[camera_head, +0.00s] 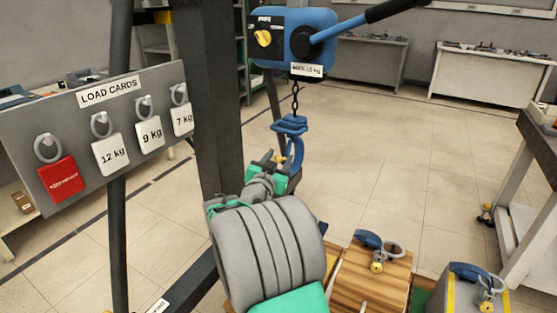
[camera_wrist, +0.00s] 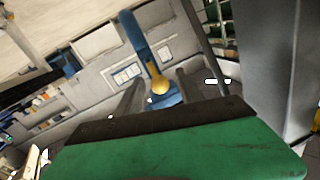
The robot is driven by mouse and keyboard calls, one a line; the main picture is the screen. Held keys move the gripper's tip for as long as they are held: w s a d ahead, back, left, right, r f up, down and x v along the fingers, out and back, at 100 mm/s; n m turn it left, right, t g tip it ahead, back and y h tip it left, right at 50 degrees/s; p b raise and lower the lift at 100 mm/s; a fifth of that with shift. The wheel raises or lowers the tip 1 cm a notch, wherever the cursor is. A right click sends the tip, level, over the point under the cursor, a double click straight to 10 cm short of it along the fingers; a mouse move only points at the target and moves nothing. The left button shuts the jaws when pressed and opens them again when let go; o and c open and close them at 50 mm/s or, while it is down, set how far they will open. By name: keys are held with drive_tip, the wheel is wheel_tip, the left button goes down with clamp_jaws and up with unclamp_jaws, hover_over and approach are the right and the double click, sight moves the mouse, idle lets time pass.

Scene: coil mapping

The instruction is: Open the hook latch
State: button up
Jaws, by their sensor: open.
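The blue hook (camera_head: 290,126) hangs on a short chain under the blue hoist. Its yellow latch (camera_head: 281,160) shows low on the hook, next to my gripper. In the wrist view the blue hook (camera_wrist: 134,32) comes down from the top and the yellow latch (camera_wrist: 158,84) ends in a round knob. My gripper (camera_wrist: 160,93) is open, one dark finger on each side of the knob. I cannot tell whether either finger touches it. In the head view my gripper's fingers are partly hidden by its green body and my arm.
The blue hoist (camera_head: 295,38) has a yellow knob and a lever at its right. A load cards board (camera_head: 93,140) with tags on rings stands left. Blocks with rings, one wooden (camera_head: 372,280) and one grey (camera_head: 455,292), lie at lower right. A dark post stands left of the hook.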

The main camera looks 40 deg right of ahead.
clamp_jaws()
idle(0.3)
idle(1.1)
